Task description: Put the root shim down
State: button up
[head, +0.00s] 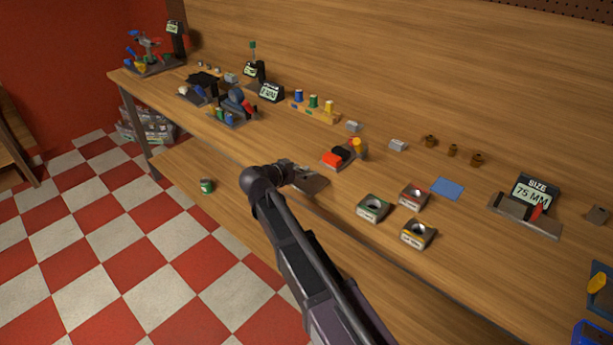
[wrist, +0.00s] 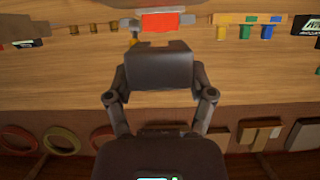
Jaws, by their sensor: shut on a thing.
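My gripper (head: 312,182) hangs over the front edge of the wooden bench, near its middle, with its fingers pointing toward the back of the bench. The root shim between the fingers is almost wholly hidden. Only a small pale patch at the fingertips may be part of it, and I cannot tell its shape.
A blue mat (head: 447,188) and a "75 MM" size stand (head: 535,192) lie farther right. Coloured pegs (head: 314,102) stand at the back left. Bare wood lies between these.

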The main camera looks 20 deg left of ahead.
aim_at(306, 183)
jog(key=shift+w+d+f, duration=0.1)
jog(key=shift+w+d, duration=0.05)
jog(key=shift+w, duration=0.35)
jog(key=shift+w+d+f+b, duration=0.35)
jog(key=shift+w+f+b, duration=0.35)
jog(key=shift+f+b, duration=0.9)
jog(key=shift+b, duration=0.1)
jog(key=shift+f, duration=0.25)
jog(key=o, duration=1.1)
jog(key=shift+r, duration=0.1)
jog(key=shift+c, duration=0.2)
jog(key=shift+s, duration=0.1)
jog(key=p+v, duration=0.4)
jog(key=v, duration=0.9)
jog(key=shift+s+p, duration=0.4)
